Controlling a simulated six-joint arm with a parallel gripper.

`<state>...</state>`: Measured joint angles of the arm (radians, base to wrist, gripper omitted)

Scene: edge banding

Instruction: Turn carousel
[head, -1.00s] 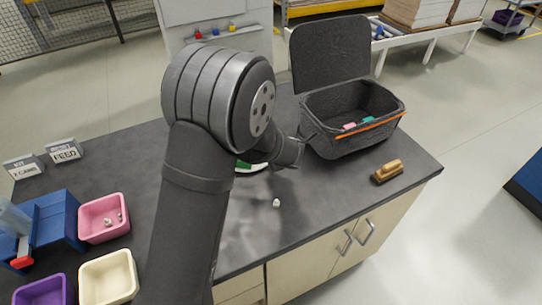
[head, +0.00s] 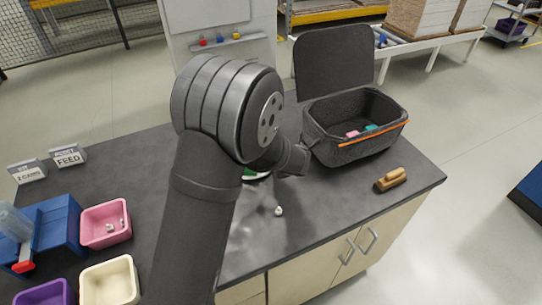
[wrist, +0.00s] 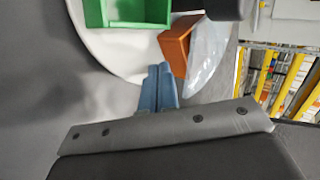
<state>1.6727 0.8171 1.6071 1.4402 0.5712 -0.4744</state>
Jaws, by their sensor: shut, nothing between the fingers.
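The carousel is a white round disc (wrist: 110,48) at the top of the wrist view. It carries a green open bin (wrist: 135,12), an orange-brown block (wrist: 178,45) and a clear, bag-like piece (wrist: 207,55) near its rim. In the head view my arm hides most of it; only a sliver of white rim (head: 259,177) and some green show. My gripper (wrist: 159,72) is shut and empty, its blue-grey fingertips at the disc's rim, close beside the block. I cannot tell whether they touch. The fingertips are hidden in the head view.
Left on the dark bench are a pink bin (head: 105,240), a cream bin (head: 110,284), a purple bin (head: 45,292) and a blue holder (head: 55,222). An open black case (head: 350,150), a wooden-handled brush (head: 391,180) and a small white piece (head: 279,211) are right.

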